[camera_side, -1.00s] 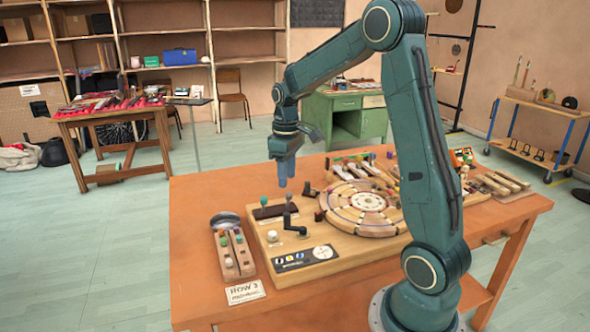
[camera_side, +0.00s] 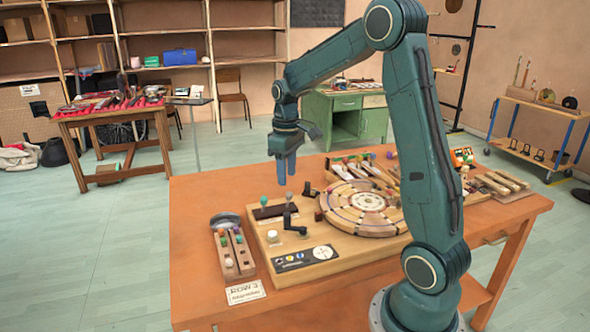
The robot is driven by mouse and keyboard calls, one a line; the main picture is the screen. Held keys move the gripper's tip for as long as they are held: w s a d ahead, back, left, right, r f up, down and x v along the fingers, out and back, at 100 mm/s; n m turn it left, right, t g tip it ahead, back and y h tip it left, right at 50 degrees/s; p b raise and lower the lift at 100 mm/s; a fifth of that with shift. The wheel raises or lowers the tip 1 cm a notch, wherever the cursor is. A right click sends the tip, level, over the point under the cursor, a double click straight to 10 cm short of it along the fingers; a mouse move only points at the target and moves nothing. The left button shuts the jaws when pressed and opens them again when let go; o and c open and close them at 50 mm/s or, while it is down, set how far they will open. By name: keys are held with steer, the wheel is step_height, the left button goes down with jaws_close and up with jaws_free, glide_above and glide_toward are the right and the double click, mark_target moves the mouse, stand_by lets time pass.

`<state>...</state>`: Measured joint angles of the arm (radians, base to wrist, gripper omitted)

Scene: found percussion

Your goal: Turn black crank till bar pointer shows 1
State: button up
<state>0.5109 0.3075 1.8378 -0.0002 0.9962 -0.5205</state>
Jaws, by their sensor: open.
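The black crank (camera_side: 295,226) stands upright on the front left part of a light wooden board (camera_side: 348,253), beside a white knob (camera_side: 272,237). A dark panel (camera_side: 291,261) with small markings and a pale round dial (camera_side: 323,252) lies at the board's front edge. The bar pointer and its reading are too small to make out. My gripper (camera_side: 287,180) points down with blue fingers, open and empty. In the picture it is above the crank and does not touch it.
A segmented wooden wheel (camera_side: 361,208) fills the board's right part. A dark block (camera_side: 274,211) and a green-topped peg (camera_side: 265,201) stand behind the crank. A slotted wooden rack (camera_side: 233,254) and a white card (camera_side: 245,292) lie left. The orange table (camera_side: 200,205) is clear at back left.

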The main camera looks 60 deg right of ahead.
mark_target(287, 214)
steer(key=m, duration=1.2)
steer(key=shift+f+m, duration=0.4)
steer(key=shift+f, duration=0.15)
step_height(287, 214, down, 14)
steer(key=shift+r, duration=0.25)
jaws_close()
